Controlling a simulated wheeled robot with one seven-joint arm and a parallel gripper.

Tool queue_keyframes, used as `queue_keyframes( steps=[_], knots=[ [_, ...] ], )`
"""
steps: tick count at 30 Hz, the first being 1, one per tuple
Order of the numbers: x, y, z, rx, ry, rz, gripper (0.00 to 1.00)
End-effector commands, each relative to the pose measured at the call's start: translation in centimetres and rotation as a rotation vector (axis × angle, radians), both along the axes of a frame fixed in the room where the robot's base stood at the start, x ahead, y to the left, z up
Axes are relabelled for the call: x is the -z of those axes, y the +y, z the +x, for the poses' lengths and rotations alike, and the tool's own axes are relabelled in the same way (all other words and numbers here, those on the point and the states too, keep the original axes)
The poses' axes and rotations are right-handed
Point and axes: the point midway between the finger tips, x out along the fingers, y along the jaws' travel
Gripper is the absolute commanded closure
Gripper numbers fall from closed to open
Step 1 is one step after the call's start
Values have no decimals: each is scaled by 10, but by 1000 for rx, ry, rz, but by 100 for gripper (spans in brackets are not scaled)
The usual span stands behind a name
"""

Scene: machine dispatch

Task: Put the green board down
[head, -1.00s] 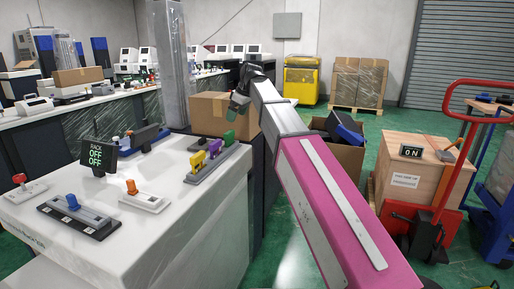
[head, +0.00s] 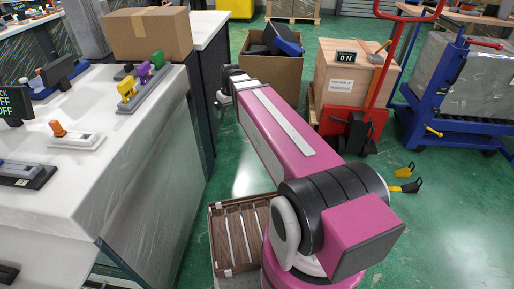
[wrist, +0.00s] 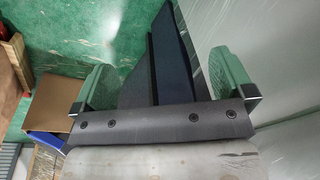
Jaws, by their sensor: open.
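My gripper (wrist: 163,65) is open in the wrist view, with its two green fingers spread and nothing held between them. A dark panel or cabinet side shows beyond the fingers. I cannot make out a separate green board. A green handle (head: 157,60) stands in the grey holder (head: 150,92) on the white bench, behind a purple handle (head: 143,73) and a yellow one (head: 125,88). My gripper is apart from it, lower and to the right.
A closed cardboard box (head: 147,35) stands behind the holder. The white bench (head: 110,140) fills the left. An open carton (head: 268,72), a wooden crate (head: 345,80) and a red pallet jack (head: 378,95) stand at the back. A slatted tray (head: 213,240) is by my base.

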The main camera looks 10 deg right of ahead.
Motion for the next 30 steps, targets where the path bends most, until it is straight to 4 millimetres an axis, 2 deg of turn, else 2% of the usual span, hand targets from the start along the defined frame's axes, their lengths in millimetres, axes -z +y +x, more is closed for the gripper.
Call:
queue_keyframes(
  steps=[1, 6, 9, 13, 18, 30],
  knots=[
    [19, -14, -20, 48, 18, -11, 0],
    [69, -54, -66, 209, 58, -50, 0],
    [92, -72, -91, 290, 77, -71, 0],
    [112, -88, -115, 366, 93, -89, 0],
    [123, -97, -127, 411, 100, -101, 0],
    [123, -97, -127, 414, 101, -101, 0]
  ],
)
